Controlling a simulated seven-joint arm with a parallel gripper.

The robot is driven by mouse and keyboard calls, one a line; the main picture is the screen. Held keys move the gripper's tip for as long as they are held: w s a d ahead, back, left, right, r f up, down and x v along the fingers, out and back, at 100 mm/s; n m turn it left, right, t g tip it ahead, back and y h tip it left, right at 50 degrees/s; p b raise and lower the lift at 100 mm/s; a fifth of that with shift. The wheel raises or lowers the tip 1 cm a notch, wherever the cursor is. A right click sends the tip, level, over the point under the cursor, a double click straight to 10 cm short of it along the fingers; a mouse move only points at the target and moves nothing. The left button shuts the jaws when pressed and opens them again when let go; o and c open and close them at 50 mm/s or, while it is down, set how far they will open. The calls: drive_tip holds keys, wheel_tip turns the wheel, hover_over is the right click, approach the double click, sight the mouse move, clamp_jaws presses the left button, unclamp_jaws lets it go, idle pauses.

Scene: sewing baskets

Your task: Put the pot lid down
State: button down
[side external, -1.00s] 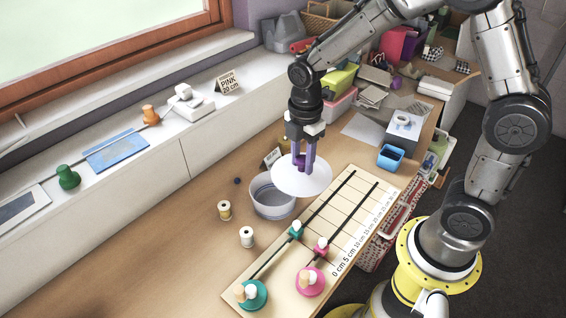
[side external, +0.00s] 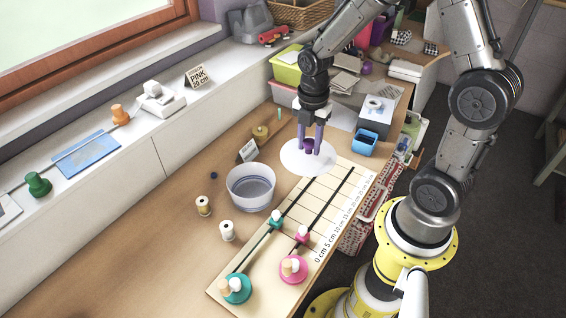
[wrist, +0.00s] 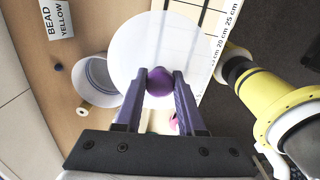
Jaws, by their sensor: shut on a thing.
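The pot lid (side external: 301,161) is a white, partly see-through disc with a purple knob (wrist: 159,82). My gripper (side external: 310,149), with purple fingers, is shut on the knob from above; it also shows in the wrist view (wrist: 160,75). The lid looks about level. It is to the right of the open pale grey pot (side external: 251,188), clear of its mouth in the side view, and overlaps the far end of the ruled board (side external: 330,225) in the picture. I cannot tell whether the lid touches the table. In the wrist view the lid overlaps the pot's rim (wrist: 97,82).
Two thread spools (side external: 203,206) (side external: 227,231) stand near the pot. A "bead yellow" card (side external: 247,151) stands behind it. A blue bin (side external: 364,142) and a grey box (side external: 375,117) are to the right. Bare wooden table (side external: 150,215) lies left of the pot.

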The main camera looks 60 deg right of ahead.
drive_tip(key=shift+s+d+f+m, duration=0.2)
drive_tip(key=shift+s+d+f, duration=0.1)
drive_tip(key=shift+d, duration=0.25)
drive_tip(key=shift+s+d+f+m, duration=0.15)
drive_tip(key=shift+d+f+m, duration=0.1)
drive_tip(key=shift+d, duration=0.3)
drive_tip(key=w+d+f, duration=0.1)
drive_tip(key=w+f, duration=0.2)
drive_tip(key=w, duration=0.1)
drive_tip(key=w+d+f, duration=0.1)
drive_tip(key=w+f, duration=0.2)
drive_tip(key=w, duration=0.1)
drive_tip(key=w+d+f, duration=0.2)
drive_tip(key=w, duration=0.2)
drive_tip(key=shift+w+f, duration=0.15)
drive_tip(key=shift+f, duration=0.25)
drive_tip(key=shift+w+d+f, duration=0.15)
drive_tip(key=shift+w+f, duration=0.3)
drive_tip(key=shift+f, duration=1.65)
drive_tip(key=shift+f, duration=0.1)
drive_tip(key=c, duration=0.5)
unclamp_jaws()
